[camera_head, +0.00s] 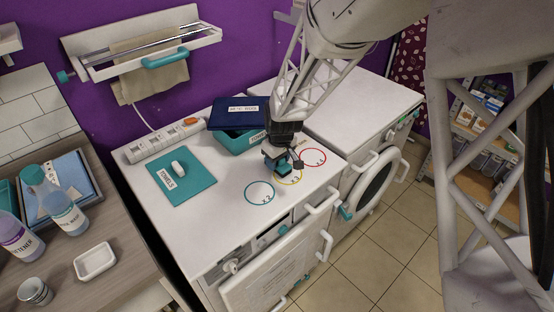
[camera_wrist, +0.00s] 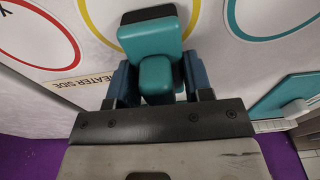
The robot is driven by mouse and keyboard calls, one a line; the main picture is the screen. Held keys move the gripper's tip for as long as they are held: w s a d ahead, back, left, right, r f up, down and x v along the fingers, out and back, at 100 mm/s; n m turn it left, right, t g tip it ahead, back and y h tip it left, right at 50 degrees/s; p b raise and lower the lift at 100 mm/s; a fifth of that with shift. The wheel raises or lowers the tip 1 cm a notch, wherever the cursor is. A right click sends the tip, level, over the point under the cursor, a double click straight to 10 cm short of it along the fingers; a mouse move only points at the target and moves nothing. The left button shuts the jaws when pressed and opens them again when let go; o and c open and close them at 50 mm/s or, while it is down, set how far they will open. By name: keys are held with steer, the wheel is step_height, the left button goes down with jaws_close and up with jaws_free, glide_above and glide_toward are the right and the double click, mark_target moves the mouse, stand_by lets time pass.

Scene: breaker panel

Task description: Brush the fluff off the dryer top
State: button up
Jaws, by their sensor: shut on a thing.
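My gripper (camera_head: 282,163) is over the front part of the white dryer top (camera_head: 228,172). It is shut on a teal brush-like block (camera_wrist: 152,70) with a dark edge, which shows between the fingers in the wrist view. The block is over or near the yellow ring (camera_wrist: 97,25); I cannot tell whether it touches the surface. A red ring (camera_head: 314,157) lies to the right and a teal ring (camera_head: 259,192) to the left in the head view. I cannot make out any fluff; the yellow ring is partly hidden by the gripper.
Handles (camera_head: 322,201) stick out at the front edge.

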mark_target(289, 164)
steer(key=shift+s+d+f, duration=0.15)
steer(key=shift+s+d, duration=1.1)
steer(key=shift+s, duration=0.05)
steer(key=shift+d, duration=0.1)
steer(key=shift+w+d, duration=0.6)
steer(key=shift+w, duration=0.05)
steer(key=shift+a, duration=0.1)
steer(key=shift+w+a+f, duration=0.1)
steer(key=shift+w+a, duration=1.15)
steer(key=shift+w, duration=0.05)
steer(key=shift+c, duration=0.3)
steer(key=shift+w+a, duration=1.3)
